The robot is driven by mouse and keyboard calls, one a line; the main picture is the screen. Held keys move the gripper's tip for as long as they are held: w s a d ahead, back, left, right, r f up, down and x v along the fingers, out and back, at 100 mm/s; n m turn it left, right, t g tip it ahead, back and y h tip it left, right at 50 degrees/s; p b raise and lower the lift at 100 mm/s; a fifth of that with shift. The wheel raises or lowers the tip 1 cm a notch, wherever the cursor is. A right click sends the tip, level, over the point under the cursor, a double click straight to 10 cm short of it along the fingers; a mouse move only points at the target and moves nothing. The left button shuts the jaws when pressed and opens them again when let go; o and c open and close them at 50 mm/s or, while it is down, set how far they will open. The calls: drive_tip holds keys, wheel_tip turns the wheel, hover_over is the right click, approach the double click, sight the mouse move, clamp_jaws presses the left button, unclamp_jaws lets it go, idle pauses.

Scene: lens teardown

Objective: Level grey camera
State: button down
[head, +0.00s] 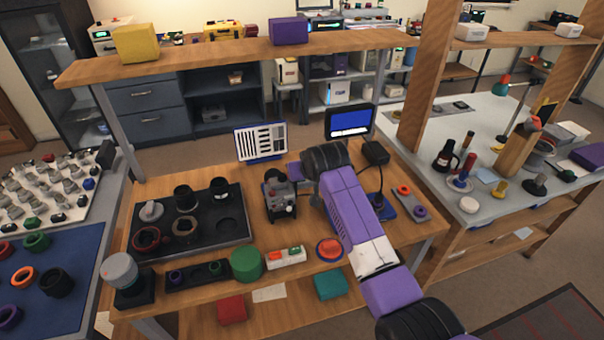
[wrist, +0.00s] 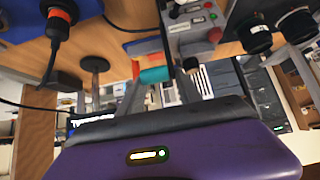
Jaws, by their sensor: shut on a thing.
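The grey camera (head: 281,202), a boxy grey body with dark parts on top and small coloured buttons on its front, stands on the wooden bench right of the black tray. In the wrist view its grey face (wrist: 193,24) shows at the top. I cannot tell whether it sits level. My gripper (head: 296,172) comes in from the right and is against the camera's upper right side. It is shut on a small part at the camera; the fingertips and the exact contact are hard to make out.
The black tray (head: 219,240) with lens parts lies left of the camera. A striped chart (head: 261,143) and a small screen (head: 350,122) stand behind. A green cylinder (head: 247,263), a red button (head: 330,249) and a switch box (head: 286,257) are in front. A shelf (head: 215,59) crosses above.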

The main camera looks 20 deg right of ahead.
drive_tip(key=shift+s+d+f, duration=0.1)
drive_tip(key=shift+d+f, duration=0.5)
drive_tip(key=shift+f, duration=0.15)
drive_tip(key=c, duration=1)
unclamp_jaws()
drive_tip(key=shift+w, duration=0.2)
drive_tip(key=shift+o, duration=0.2)
drive_tip(key=shift+w+a+r, duration=0.1)
drive_tip(key=shift+a+r, duration=0.1)
drive_tip(key=shift+r, duration=0.05)
drive_tip(key=shift+a, duration=0.1)
drive_tip(key=shift+r, duration=0.1)
drive_tip(key=v, duration=0.7)
drive_tip(key=shift+s+r, duration=0.25)
drive_tip(key=shift+s, duration=0.05)
